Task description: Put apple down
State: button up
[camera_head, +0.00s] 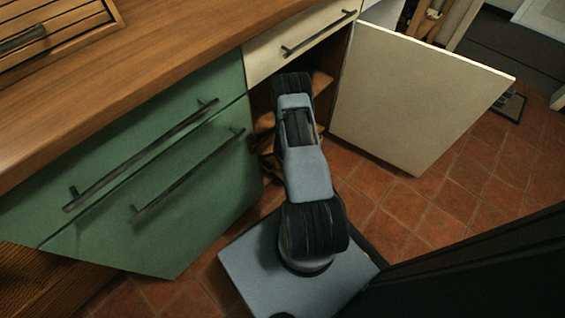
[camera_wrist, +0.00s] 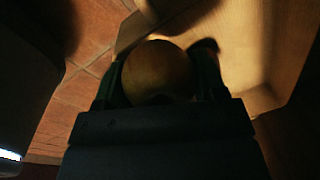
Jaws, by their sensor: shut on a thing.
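The apple (camera_wrist: 158,72) shows in the wrist view as a round, dull yellow-brown thing between my two dark fingers. My gripper (camera_wrist: 160,85) is shut on it. A pale wooden surface lies beyond the apple in the wrist view; I cannot tell whether the apple touches it. In the head view my arm reaches into the open lower cabinet (camera_head: 327,84), and the gripper and apple are hidden there.
The cream cabinet door (camera_head: 415,100) stands wide open to the right. Green drawers (camera_head: 130,170) with dark bar handles are to the left, under the wooden worktop (camera_head: 150,60). Red floor tiles (camera_head: 400,200) are clear below the door.

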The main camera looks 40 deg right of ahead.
jog(key=shift+f, duration=0.35)
jog(key=o, duration=1)
jog(key=shift+r, duration=0.1)
jog(key=r+p, duration=0.1)
jog(key=r, duration=0.2)
jog(key=r+p, duration=0.3)
jog(key=r, duration=0.2)
jog(key=shift+s+a+r, duration=0.1)
jog(key=shift+s+r, duration=0.2)
jog(key=shift+s, duration=0.05)
